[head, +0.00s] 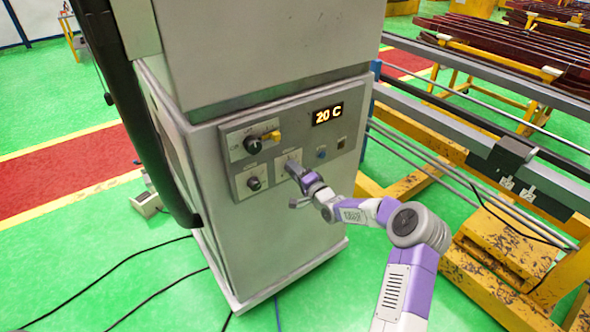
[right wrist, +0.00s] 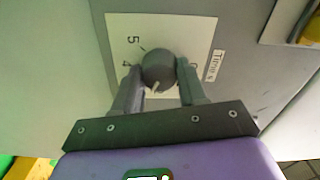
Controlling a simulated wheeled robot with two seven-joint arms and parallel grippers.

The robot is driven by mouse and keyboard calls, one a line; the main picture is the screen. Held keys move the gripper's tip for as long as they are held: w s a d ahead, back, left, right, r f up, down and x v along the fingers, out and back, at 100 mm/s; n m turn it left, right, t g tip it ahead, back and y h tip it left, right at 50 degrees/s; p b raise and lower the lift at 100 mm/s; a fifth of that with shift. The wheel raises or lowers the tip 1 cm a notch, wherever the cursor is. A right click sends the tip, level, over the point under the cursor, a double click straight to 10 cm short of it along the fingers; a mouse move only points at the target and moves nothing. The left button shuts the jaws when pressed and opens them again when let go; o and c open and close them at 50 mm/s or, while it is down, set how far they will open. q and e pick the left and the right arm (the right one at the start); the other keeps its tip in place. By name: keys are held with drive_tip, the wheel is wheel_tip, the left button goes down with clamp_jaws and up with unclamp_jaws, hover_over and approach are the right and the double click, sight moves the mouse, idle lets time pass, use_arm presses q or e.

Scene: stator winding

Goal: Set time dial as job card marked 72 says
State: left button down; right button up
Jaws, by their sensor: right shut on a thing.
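The time dial (right wrist: 158,65) is a dark round knob on a white plate (right wrist: 197,38) labelled "Time" in the right wrist view. The numbers 5 and 4 show beside it; other marks are hidden behind my fingers. A pale pointer mark shows on the knob's lower edge in that view. My right gripper (right wrist: 160,72) has one finger on each side of the knob and is shut on it. In the head view my right gripper (head: 292,166) is at the panel's lower middle and covers the dial. My left gripper and the job card marked 72 are not in view.
The grey cabinet's panel (head: 308,146) carries a display (head: 327,114) reading 20 C, an upper knob (head: 252,145), a yellow handle (head: 271,136), a lower-left knob (head: 254,183) and a blue button (head: 321,154). A rack (head: 480,100) stands at right. Cables cross the green floor.

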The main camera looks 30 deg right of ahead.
drive_tip(key=shift+f+m+b, duration=0.1)
drive_tip(key=shift+m+b, duration=0.3)
drive_tip(key=shift+m, duration=5.9)
drive_tip(key=o, duration=1.1)
drive_tip(key=shift+c, duration=0.2)
drive_tip(key=s, duration=0.7)
drive_tip(key=shift+s+d+p, duration=0.25)
drive_tip(key=shift+s+p, duration=0.05)
drive_tip(key=shift+p, duration=0.05)
